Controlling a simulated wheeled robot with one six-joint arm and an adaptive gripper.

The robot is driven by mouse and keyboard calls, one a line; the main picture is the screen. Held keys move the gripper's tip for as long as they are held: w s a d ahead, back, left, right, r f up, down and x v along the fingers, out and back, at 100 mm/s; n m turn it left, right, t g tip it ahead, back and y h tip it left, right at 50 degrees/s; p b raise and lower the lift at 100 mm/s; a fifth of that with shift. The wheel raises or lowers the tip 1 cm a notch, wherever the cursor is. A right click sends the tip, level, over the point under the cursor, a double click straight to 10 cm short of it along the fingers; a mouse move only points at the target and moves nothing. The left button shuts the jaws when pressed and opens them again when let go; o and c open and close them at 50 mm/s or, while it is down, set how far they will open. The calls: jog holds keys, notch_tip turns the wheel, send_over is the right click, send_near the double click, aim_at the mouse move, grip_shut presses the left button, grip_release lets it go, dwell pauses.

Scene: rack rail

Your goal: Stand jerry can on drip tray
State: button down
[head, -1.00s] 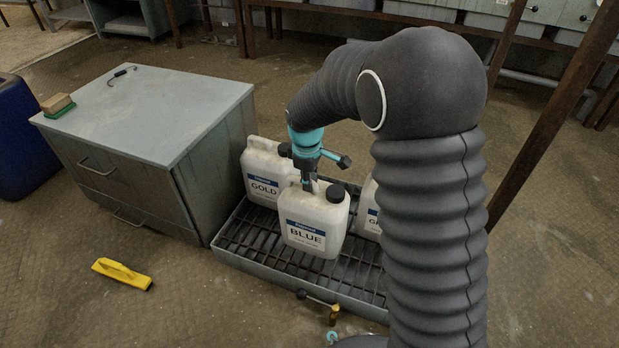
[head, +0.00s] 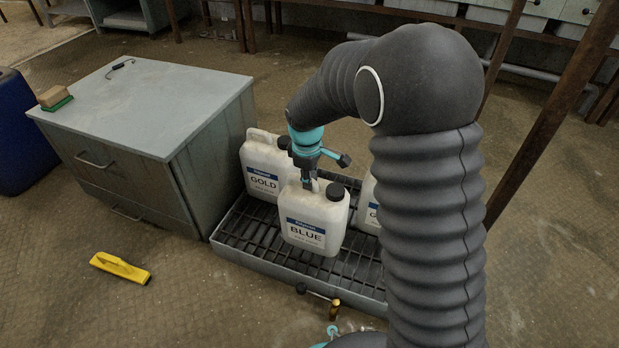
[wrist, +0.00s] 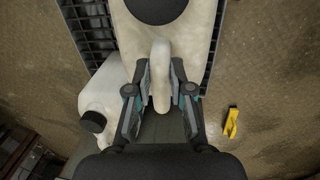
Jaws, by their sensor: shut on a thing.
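The jerry can labelled BLUE (head: 314,218) is off-white with a black cap, upright over the front part of the drip tray (head: 262,262). My gripper (head: 307,182) is shut on its top handle, which the wrist view shows between the two fingers (wrist: 160,85). I cannot tell whether the can's base touches the grid or is slightly above it. A jerry can labelled GOLD (head: 262,170) stands on the tray behind and to the left. Another can (head: 368,208) stands to the right, mostly hidden by my arm.
A grey cabinet (head: 150,110) is left of the tray, with a brush (head: 54,98) and a small dark hook-like item on top. A yellow tool (head: 120,268) lies on the floor. A blue drum (head: 18,140) stands far left. A brown post (head: 545,130) rises at right.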

jog(key=shift+f, duration=0.35)
dwell(0.3)
jog(key=c, duration=1)
grip_release()
jog(key=shift+c, duration=0.2)
jog(key=shift+o, duration=0.4)
jog(key=shift+f, duration=0.15)
notch_tip(320, 180, up, 12)
jog(key=s, duration=0.1)
jog(key=shift+s+a, duration=0.2)
jog(key=shift+a, duration=0.1)
